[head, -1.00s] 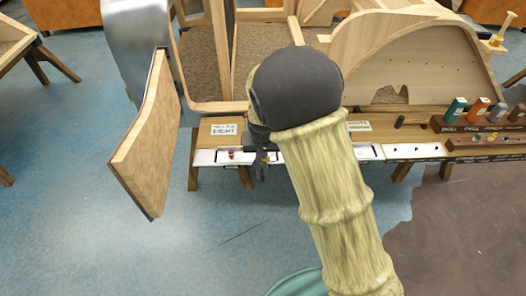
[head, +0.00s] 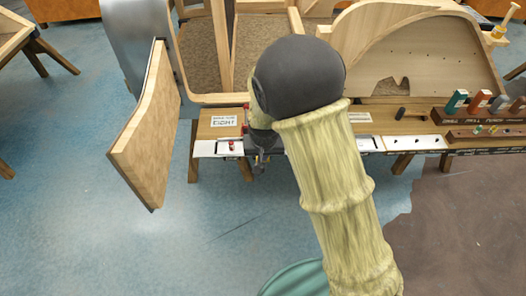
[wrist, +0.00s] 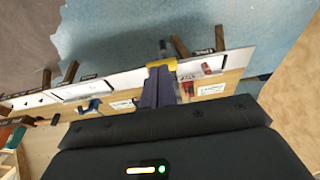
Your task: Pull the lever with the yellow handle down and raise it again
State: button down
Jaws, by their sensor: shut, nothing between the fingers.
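The yellow handle (wrist: 161,63) shows in the wrist view at the white strip along the bench edge. My gripper (wrist: 158,76) is shut with nothing between its dark purple fingers. Its fingertips are right at the yellow handle and overlap it in the picture; I cannot tell whether they touch. In the head view my gripper (head: 262,163) hangs at the front edge of the bench, and my arm hides most of the yellow handle and its lever.
A red handle (head: 232,146) stands on the white strip left of my gripper. A curved wooden panel (head: 146,125) juts out at the left. Bottles in a rack (head: 470,112) stand at the right.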

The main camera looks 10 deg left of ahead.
jog(key=s+v, duration=0.2)
jog(key=v, duration=0.9)
jog(key=shift+s+d, duration=0.3)
jog(key=s+d+m, duration=0.1)
jog(key=s+d, duration=0.3)
jog(key=d, duration=0.8)
jog(key=s+d+r+m, duration=0.1)
jog(key=s+d, duration=0.3)
jog(key=d, duration=0.8)
jog(key=shift+m+g+h, duration=0.3)
jog(key=shift+h, duration=0.1)
jog(key=c, duration=1.3)
grip_release()
jog(key=shift+d+r, duration=0.1)
jog(key=shift+c, duration=0.5)
